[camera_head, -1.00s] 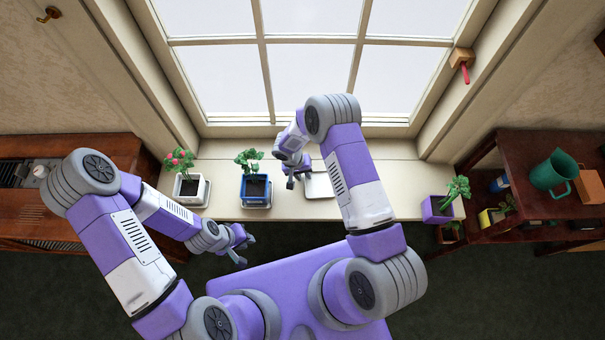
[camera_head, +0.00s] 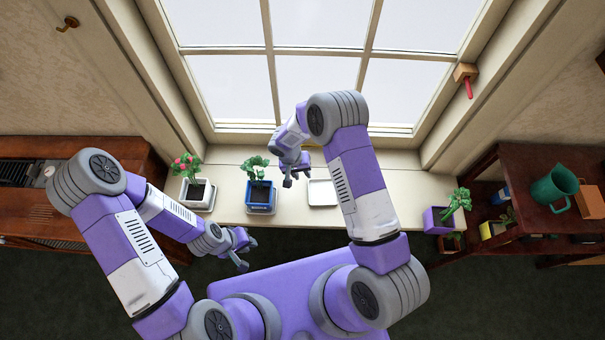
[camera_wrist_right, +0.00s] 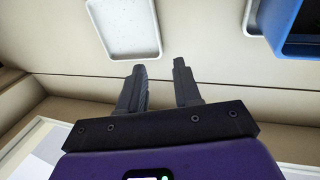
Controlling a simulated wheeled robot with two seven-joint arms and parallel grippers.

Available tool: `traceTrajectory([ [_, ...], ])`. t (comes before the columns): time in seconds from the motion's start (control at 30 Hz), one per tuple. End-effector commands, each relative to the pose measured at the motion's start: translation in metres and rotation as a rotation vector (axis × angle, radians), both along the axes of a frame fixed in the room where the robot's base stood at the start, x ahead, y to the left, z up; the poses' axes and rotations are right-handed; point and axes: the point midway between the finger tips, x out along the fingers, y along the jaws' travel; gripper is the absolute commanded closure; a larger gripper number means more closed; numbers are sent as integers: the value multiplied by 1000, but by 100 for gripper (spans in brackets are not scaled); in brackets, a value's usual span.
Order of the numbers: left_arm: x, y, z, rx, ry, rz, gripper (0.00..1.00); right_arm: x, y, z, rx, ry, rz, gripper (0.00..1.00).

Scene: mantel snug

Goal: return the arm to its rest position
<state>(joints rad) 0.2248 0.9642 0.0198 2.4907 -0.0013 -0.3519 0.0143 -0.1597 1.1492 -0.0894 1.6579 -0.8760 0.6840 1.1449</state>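My right gripper (camera_head: 291,178) is over the window sill, between the blue-potted plant and an empty white tray. In the right wrist view its two fingers (camera_wrist_right: 160,80) are apart with nothing between them. My left gripper (camera_head: 244,250) hangs in front of the sill's front edge, low on the left, with its fingers apart and nothing seen between them.
The sill (camera_head: 380,205) holds a white-potted plant (camera_head: 197,195), a blue-potted plant (camera_head: 260,194), the white tray (camera_head: 322,193) and a purple-potted plant (camera_head: 438,219). The tray also shows in the wrist view (camera_wrist_right: 125,30). A shelf (camera_head: 520,170) with a green jug (camera_head: 553,187) stands at right.

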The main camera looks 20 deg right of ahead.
Motion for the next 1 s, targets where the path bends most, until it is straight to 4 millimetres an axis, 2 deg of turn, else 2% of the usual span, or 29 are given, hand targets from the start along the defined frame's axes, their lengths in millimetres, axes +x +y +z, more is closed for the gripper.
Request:
traceTrajectory([
  [0.43,0,0,0,0,0,0,78,-1,0,-1,1,2,-1,67],
  [0.53,0,0,1,0,0,0,78,-13,2,-5,44,27,6,67],
  [0.67,0,0,5,0,0,0,78,-58,17,-13,225,99,26,67],
  [0.73,0,0,9,0,0,0,78,-90,29,-14,360,119,30,67],
  [0.8,0,0,12,0,0,0,78,-118,39,-9,482,106,25,67],
  [0.87,0,0,14,0,0,0,78,-137,45,-3,558,76,16,67],
  [1.0,0,0,19,0,0,0,78,-170,45,13,634,-14,-6,67],
])
